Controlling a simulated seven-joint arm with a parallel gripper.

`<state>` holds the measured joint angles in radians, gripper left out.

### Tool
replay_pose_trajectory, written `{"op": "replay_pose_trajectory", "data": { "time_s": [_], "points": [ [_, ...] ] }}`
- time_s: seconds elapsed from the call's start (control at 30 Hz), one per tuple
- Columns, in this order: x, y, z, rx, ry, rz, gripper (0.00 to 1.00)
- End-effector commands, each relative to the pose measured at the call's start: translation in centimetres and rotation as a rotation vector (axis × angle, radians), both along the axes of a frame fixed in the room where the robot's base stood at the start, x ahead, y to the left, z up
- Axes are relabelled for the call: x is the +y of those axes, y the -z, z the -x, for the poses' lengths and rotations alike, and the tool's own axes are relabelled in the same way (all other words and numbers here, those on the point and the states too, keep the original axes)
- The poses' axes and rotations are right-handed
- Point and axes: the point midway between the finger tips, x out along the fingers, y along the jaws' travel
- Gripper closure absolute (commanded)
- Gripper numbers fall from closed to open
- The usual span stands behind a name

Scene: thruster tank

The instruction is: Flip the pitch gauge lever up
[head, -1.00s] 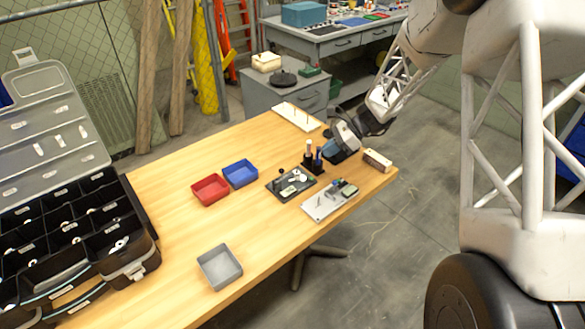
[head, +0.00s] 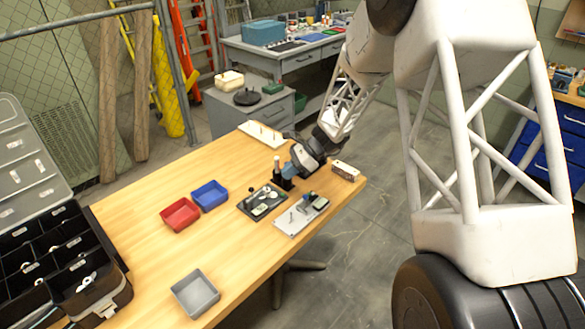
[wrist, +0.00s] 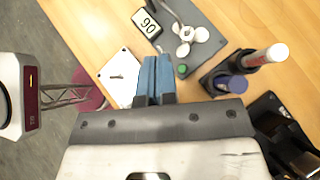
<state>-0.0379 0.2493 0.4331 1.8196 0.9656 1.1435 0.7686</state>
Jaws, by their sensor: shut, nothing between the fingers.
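A dark plate (head: 262,201) lies near the table's right end, with a display reading 90 (wrist: 147,23) and a white three-lobed knob (wrist: 185,40). In the wrist view a grey rod (wrist: 170,12) rises beside the display. A light plate (head: 301,214) beside it carries a small thin lever or pin (wrist: 118,76). I cannot tell for certain which of these is the pitch gauge lever. My gripper (wrist: 155,80) has blue fingers, shut and empty, pointing down over the area between the two plates. The fingers hide part of the light plate.
A dark holder (wrist: 222,78) with upright pens or tools stands close by my gripper. A green button (wrist: 182,70) sits on the dark plate. A red bin (head: 181,215), a blue bin (head: 210,195) and a grey bin (head: 195,293) stand on the table. The wooden tabletop between them is clear.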

Motion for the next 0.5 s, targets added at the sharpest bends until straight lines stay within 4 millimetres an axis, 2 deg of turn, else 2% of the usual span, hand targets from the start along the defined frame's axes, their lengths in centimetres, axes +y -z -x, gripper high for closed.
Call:
{"op": "replay_pose_trajectory", "data": {
  "time_s": [0.4,0.5],
  "points": [
    [4.8,4.2,1.3,0.002,-0.002,0.000,1.00],
    [6.1,3.9,1.6,-0.001,-0.002,0.001,1.00]
  ]
}}
